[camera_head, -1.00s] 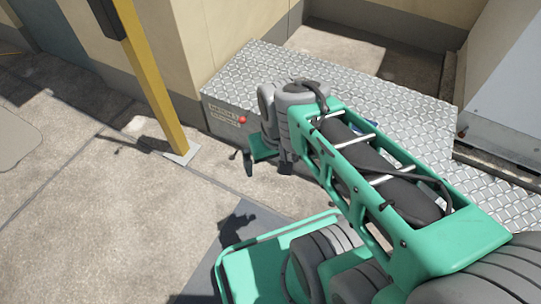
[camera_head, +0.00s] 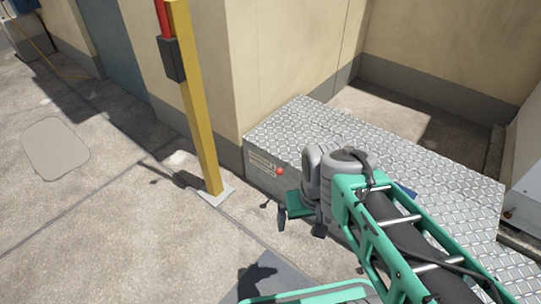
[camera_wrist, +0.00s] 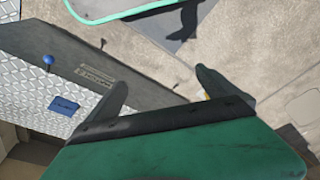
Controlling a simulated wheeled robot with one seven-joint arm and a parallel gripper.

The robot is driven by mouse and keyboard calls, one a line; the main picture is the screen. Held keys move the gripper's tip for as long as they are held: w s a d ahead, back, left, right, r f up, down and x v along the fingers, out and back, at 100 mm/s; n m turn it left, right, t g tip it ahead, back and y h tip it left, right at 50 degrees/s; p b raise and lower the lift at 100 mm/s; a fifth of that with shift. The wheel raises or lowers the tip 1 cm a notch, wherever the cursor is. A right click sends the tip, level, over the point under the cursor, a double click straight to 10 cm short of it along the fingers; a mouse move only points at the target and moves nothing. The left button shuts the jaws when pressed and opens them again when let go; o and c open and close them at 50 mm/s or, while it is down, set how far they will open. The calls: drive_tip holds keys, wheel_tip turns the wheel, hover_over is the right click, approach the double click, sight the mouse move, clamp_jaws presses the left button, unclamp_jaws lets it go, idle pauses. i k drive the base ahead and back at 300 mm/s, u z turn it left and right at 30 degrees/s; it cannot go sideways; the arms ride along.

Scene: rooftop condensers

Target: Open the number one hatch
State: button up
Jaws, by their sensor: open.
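A low tread-plate housing (camera_head: 300,125) stands against the beige wall. Its grey front face bears a label plate (camera_head: 262,162), too small to read, and a red ball knob (camera_head: 280,171) beside it. In the wrist view the dark front face shows a label (camera_wrist: 97,74) and a blue ball knob (camera_wrist: 48,60); a blue fitting (camera_wrist: 63,106) lies on the tread plate. I cannot tell which part is the number one hatch. My gripper (camera_head: 300,222) is open and empty, pointing down in front of the housing, apart from the knobs. Its two fingers show in the wrist view (camera_wrist: 163,88).
A yellow post (camera_head: 200,110) with a dark box (camera_head: 172,60) stands left of the housing on a foot plate. A grey unit (camera_head: 525,165) is at the right edge. The concrete floor (camera_head: 110,200) at left is open.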

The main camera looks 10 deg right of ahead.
sight(284, 134)
drive_tip(key=u, duration=0.5)
drive_tip(key=k, duration=0.6)
drive_tip(key=u, duration=1.25)
drive_tip(key=i, duration=0.8)
drive_tip(key=z, duration=0.05)
